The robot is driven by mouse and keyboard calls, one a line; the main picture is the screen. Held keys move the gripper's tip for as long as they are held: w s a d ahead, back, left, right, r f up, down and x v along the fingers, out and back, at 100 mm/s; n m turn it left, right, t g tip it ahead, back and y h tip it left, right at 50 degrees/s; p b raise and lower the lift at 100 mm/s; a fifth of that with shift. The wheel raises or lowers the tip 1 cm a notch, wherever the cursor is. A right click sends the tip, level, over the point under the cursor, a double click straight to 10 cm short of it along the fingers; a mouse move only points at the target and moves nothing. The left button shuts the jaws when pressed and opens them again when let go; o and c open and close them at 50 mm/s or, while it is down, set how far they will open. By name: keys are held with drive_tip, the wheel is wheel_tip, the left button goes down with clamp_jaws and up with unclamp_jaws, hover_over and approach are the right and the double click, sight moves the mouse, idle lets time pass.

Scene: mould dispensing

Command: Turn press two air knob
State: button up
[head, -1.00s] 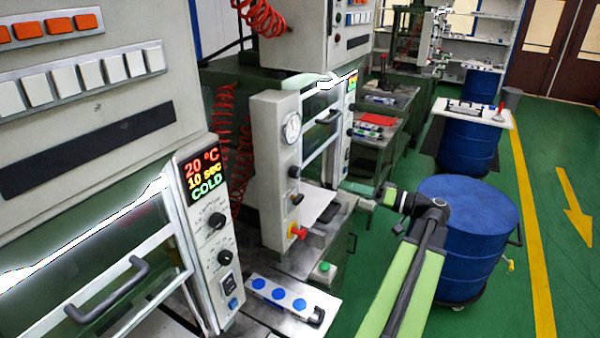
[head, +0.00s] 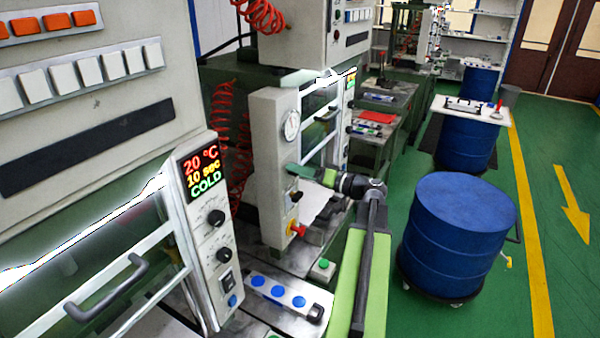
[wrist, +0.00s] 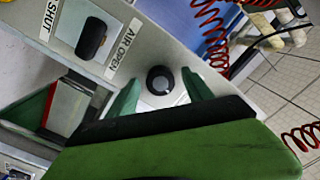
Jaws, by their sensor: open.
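Press two (head: 270,150) is the pale grey machine in the middle of the head view, with a gauge on its front column. A black oblong knob (head: 294,196) sits on that column. In the wrist view this knob (wrist: 91,38) lies at upper left, between the labels "SHUT" and "AIR OPEN". A round black knob (wrist: 160,80) is to its right, between the spread green fingers of my gripper (wrist: 161,76). In the head view my gripper (head: 293,169) is at the column, above the oblong knob, and hides the round one. The fingers are open; contact cannot be told.
A red and yellow knob (head: 296,230) is low on the same column. Press one (head: 205,220), with a lit display, stands at the near left. A blue drum (head: 460,235) stands on the right. Red coiled hoses (wrist: 212,35) hang beside the panel.

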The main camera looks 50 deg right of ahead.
drive_tip(key=c, duration=1.2)
drive_tip(key=shift+a, duration=0.2)
clamp_jaws()
drive_tip(key=shift+d, duration=0.15)
drive_tip(key=shift+m, duration=2.2)
drive_tip(key=m, duration=0.4)
drive_tip(key=shift+b, duration=0.35)
drive_tip(key=shift+m, duration=0.3)
drive_tip(key=o, duration=1.2)
unclamp_jaws()
